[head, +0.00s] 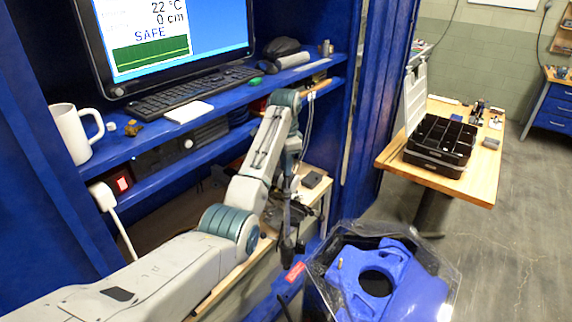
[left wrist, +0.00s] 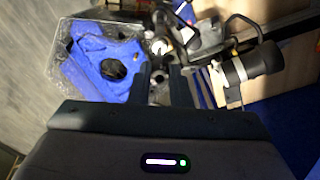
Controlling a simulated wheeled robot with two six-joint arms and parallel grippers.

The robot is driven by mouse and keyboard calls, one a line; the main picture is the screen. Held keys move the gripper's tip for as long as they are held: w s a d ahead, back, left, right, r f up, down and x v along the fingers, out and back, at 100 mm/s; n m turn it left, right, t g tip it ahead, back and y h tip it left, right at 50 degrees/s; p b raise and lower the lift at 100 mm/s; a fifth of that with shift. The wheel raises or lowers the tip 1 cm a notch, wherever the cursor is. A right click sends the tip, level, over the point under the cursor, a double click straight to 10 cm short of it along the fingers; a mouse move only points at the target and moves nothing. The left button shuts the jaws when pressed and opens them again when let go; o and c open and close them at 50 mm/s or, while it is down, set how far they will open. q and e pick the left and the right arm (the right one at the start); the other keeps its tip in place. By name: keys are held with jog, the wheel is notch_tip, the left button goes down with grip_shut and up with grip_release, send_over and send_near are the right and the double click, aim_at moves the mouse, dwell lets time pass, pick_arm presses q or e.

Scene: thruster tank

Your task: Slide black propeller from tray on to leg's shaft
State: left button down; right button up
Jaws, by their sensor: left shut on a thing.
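My left gripper (head: 289,243) points down beside the blue bench, left of the clear case. In the left wrist view its two dark fingers (left wrist: 160,80) are shut on a small dark thing, apparently the black propeller; the fingers hide most of it, so its shape is unclear. Beyond the fingertips is a dark assembly with a round bright part (left wrist: 160,46), possibly the leg's shaft; I cannot tell if the held thing touches it. A clear tray with a blue insert (head: 352,262) has a round dark opening. It also shows in the left wrist view (left wrist: 84,58). My right gripper is not in view.
A blue shelf (head: 150,150) with a monitor, keyboard (head: 190,95) and white mug (head: 75,135) stands above my left arm. A white and black cylinder (left wrist: 245,68) lies right of the fingers. A wooden table (head: 465,185) with a black organiser stands at the right.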

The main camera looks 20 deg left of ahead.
pick_arm(q)
jog(key=shift+f, duration=1.85)
dwell(1.1)
jog(key=c, duration=1.3)
grip_release()
jog(key=shift+o, duration=0.3)
